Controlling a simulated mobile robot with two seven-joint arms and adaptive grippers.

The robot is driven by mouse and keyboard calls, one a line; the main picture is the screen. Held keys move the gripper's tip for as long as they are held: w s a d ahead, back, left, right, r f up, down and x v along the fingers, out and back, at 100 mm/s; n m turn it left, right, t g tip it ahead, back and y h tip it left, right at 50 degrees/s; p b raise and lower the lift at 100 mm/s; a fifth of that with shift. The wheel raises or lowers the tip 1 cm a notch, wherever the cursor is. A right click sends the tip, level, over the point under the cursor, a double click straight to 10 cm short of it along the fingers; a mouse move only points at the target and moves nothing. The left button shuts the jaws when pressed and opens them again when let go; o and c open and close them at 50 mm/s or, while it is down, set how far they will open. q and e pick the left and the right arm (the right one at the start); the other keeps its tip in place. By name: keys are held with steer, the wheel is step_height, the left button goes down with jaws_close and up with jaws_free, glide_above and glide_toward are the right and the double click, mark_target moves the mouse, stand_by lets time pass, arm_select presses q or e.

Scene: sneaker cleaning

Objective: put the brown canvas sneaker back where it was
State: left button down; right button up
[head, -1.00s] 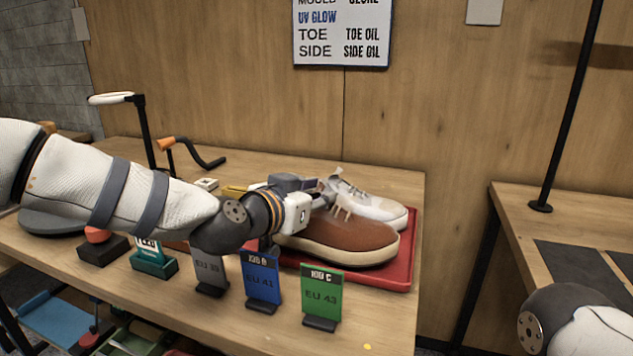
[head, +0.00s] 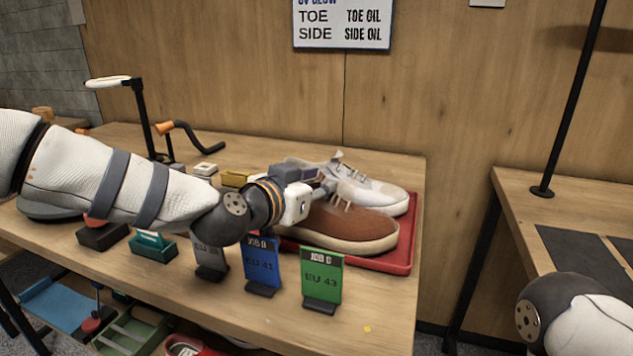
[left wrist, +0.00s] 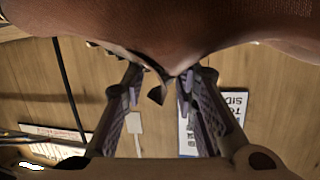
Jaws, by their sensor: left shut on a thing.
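The brown canvas sneaker (head: 345,225) with a pale sole is at the red tray (head: 408,240), toe to the right, in the head view. It overlaps the tray's front part; I cannot tell whether its sole touches the tray. My left gripper (head: 322,184) is at its upper collar and partly hides its heel end. In the left wrist view the fingers (left wrist: 160,84) close on a dark flap at the edge of the brown sneaker (left wrist: 200,25). My right gripper is out of view.
A pale grey sneaker (head: 372,193) lies behind the brown one on the tray. A black stand (head: 143,118) is at the back left.

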arm_select(q)
steer(key=shift+f, duration=0.1)
steer(key=c, duration=1.2)
jaws_free()
steer(key=shift+f, duration=0.1)
